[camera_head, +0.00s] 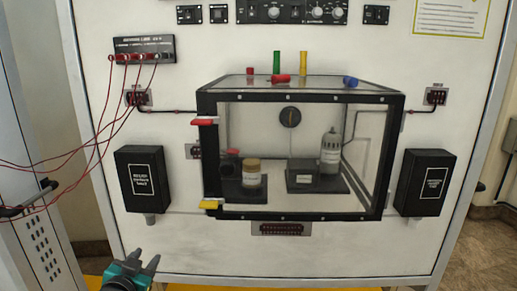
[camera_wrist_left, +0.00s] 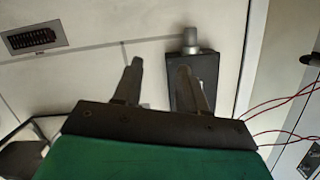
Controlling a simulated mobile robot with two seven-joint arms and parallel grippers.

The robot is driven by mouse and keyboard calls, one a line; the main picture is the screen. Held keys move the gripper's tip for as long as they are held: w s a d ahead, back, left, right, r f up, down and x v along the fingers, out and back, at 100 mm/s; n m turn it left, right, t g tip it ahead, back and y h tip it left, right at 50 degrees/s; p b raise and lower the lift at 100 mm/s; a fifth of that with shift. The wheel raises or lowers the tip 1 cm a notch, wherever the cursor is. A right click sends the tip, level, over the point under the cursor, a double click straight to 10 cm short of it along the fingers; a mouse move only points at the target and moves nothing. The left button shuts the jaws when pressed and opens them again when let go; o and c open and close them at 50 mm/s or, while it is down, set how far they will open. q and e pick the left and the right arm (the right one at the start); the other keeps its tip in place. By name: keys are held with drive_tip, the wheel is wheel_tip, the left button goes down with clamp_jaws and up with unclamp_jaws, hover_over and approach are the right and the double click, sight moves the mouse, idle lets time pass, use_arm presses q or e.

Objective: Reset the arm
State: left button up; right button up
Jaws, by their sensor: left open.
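My left gripper (camera_head: 141,269) shows at the bottom left of the head view, below the oxygen trainer panel (camera_head: 200,246). Its two dark fingers are apart with nothing between them. In the left wrist view the left gripper (camera_wrist_left: 160,80) also shows spread fingers. One finger there overlaps a black box (camera_wrist_left: 208,72) on the panel, and I cannot tell whether they touch. My right gripper is not in view.
A clear black-framed chamber (camera_head: 300,97) juts from the panel, holding a jar (camera_head: 251,180) and a grey bottle (camera_head: 330,155). Black boxes flank it on the left (camera_head: 145,180) and right (camera_head: 426,182). Red wires (camera_head: 85,157) hang at left.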

use_arm(q)
drive_tip(key=s+d+f+g, duration=0.1)
drive_tip(key=s+d+f, duration=0.2)
drive_tip(key=s, duration=0.6)
drive_tip(key=s+d+f+g+h, duration=0.1)
drive_tip(key=s+d+f+g, duration=0.1)
drive_tip(key=s+f, duration=0.4)
drive_tip(key=s+d+f+n+g, duration=0.1)
drive_tip(key=s+d+f, duration=0.4)
drive_tip(key=s, duration=0.7)
drive_tip(key=shift+s+g+h, duration=0.3)
drive_tip(key=shift+s+h, duration=0.1)
